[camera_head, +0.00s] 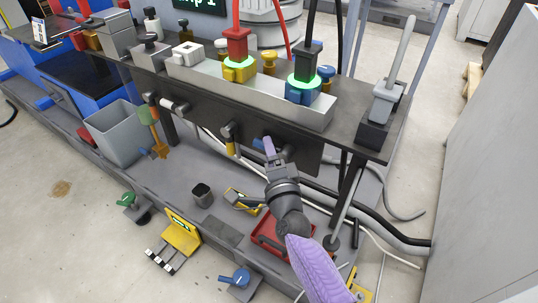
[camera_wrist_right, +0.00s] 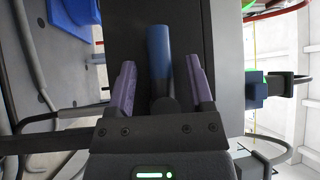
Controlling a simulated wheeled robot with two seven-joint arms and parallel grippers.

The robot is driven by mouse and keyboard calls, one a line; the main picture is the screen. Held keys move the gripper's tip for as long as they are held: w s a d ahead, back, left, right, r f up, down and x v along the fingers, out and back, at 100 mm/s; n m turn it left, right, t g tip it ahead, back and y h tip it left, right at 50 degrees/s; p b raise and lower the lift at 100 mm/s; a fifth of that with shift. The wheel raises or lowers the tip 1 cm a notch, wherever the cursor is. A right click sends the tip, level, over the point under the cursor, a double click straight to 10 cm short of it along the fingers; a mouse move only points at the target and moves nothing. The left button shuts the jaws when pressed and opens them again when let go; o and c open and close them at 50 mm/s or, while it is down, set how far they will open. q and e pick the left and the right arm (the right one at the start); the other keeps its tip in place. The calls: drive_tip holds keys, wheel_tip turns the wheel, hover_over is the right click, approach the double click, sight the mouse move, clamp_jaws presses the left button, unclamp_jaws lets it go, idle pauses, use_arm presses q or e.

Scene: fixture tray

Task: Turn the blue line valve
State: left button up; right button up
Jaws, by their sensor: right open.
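A blue valve handle (camera_head: 258,144) is on the dark front panel, below the blue connector block. In the right wrist view the blue handle (camera_wrist_right: 158,45) points away from a dark hub. My right gripper (camera_head: 272,149) is at this handle. In the wrist view the two purple fingers (camera_wrist_right: 160,66) are open, one on each side of the handle, with gaps visible on both sides. In the head view the gripper partly hides the valve. My left gripper is not in view.
A yellow handle (camera_head: 231,146) is close by on the same panel, to the left. Above stand a yellow block (camera_head: 239,73) and a blue block (camera_head: 303,92) with glowing green rings. A red tray (camera_head: 268,240) and a dark cup (camera_head: 202,195) sit below on the lower deck.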

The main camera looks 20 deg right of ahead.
drive_tip(key=shift+w, duration=0.15)
clamp_jaws()
idle(0.9)
idle(0.5)
